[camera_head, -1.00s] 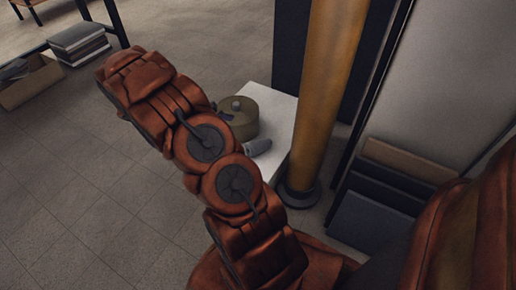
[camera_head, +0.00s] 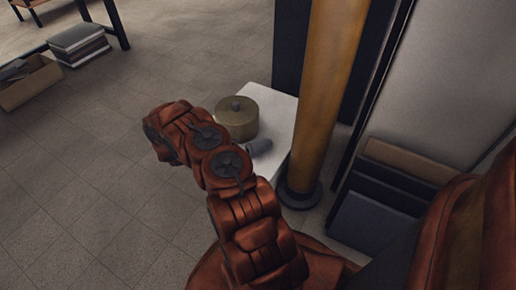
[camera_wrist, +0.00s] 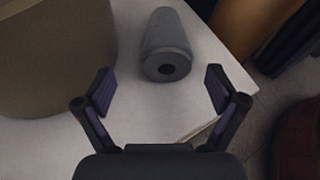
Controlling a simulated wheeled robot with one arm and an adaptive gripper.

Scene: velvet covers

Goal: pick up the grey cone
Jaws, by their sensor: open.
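The grey cone (camera_wrist: 167,44) lies on its side on a white table (camera_wrist: 140,124), its end with a dark hole facing my gripper in the wrist view. In the head view the cone (camera_head: 259,147) shows beside my arm, partly hidden by it. My gripper (camera_wrist: 160,88) is open and empty, its two fingers apart on either side of the cone's near end. I cannot tell its exact height above the table. In the head view the gripper itself is hidden behind my arm.
A round olive lidded pot (camera_head: 237,117) stands on the table just left of the cone; its side (camera_wrist: 50,60) fills the wrist view's upper left. A yellow-brown column (camera_head: 328,95) stands right of the table. Dark and brown panels (camera_head: 385,190) lean farther right.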

